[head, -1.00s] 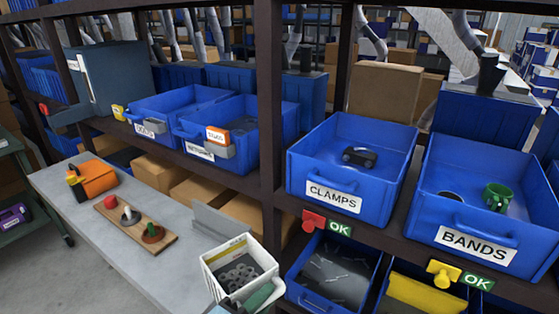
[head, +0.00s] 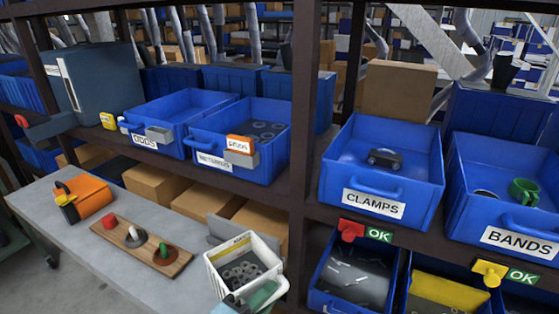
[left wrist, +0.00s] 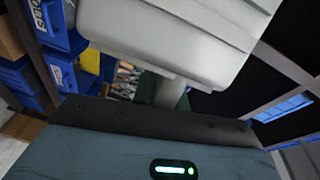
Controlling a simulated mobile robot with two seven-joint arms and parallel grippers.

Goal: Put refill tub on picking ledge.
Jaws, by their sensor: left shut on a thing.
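The refill tub (head: 216,279) is a white open tub with a yellow-marked label and several grey rings inside. It is at the lower middle of the head view. My left gripper (head: 258,295) is shut on its near right side, with a greenish finger part showing. The tub fills the top of the left wrist view (left wrist: 180,35), where a grey gripper part (left wrist: 165,90) meets it. A long grey ledge (head: 105,280) runs in front of the shelves; I take it as the picking ledge. The tub overlaps its right end in the picture; I cannot tell the gap beneath. My right gripper is not visible.
An orange tape dispenser (head: 84,198) and a wooden board (head: 130,247) with several small knobbed pieces sit on the ledge. An upright grey plate (head: 228,230) stands behind the tub. Blue bins, including CLAMPS (head: 335,190), line the shelf, beside a dark post (head: 303,130).

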